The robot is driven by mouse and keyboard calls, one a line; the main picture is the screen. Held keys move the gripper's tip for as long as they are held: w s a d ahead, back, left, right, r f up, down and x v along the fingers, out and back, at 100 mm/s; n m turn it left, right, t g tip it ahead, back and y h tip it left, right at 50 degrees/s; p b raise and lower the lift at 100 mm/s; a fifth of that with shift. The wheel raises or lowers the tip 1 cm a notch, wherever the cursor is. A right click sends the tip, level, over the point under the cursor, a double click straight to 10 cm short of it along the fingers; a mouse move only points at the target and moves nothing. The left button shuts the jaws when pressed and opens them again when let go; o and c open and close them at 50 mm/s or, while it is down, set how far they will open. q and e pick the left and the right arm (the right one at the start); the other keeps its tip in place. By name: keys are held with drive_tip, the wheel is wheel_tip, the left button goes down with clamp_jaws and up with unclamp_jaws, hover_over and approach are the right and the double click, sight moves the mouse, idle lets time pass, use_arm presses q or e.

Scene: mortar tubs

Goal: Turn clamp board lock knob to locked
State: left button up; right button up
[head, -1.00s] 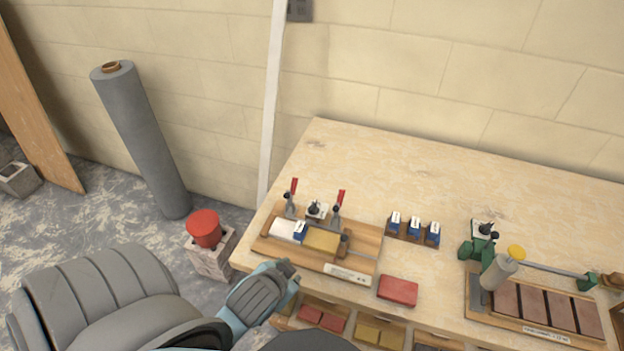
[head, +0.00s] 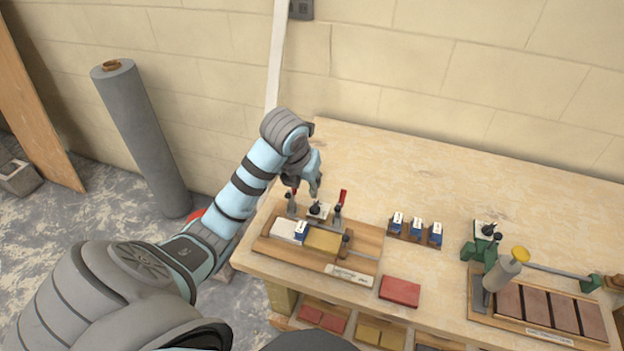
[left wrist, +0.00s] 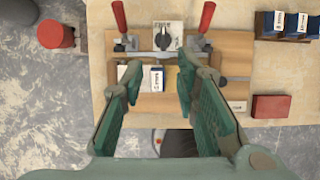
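The clamp board (head: 368,240) is a wooden board near the table's left corner, with two red-handled toggle clamps, a blue-and-white block and a yellow block. Its black lock knob (head: 316,208) stands on a white plate at the back of the board, between the clamps. The knob also shows in the left wrist view (left wrist: 163,41), upper middle; its setting is too small to read. My left gripper (head: 316,188) is above the back of the board, near the knob. In the left wrist view its green fingers (left wrist: 158,72) are apart with nothing held. My right gripper is out of view.
A red block (head: 399,291) lies right of the board, and a rack of several blue-and-white blocks (head: 415,229) stands behind it. A second fixture (head: 535,328) with another black knob (head: 488,230) is at the right. The table's back (head: 400,170) is clear.

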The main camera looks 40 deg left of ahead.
sight(314, 205)
use_arm(q)
drive_tip(key=b+x, duration=1.2)
drive_tip(key=shift+s+d+f, duration=0.1)
drive_tip(key=shift+s+d, duration=0.15)
drive_tip(key=shift+s, duration=0.05)
drive_tip(key=shift+x, duration=0.9)
drive_tip(key=shift+w, duration=0.1)
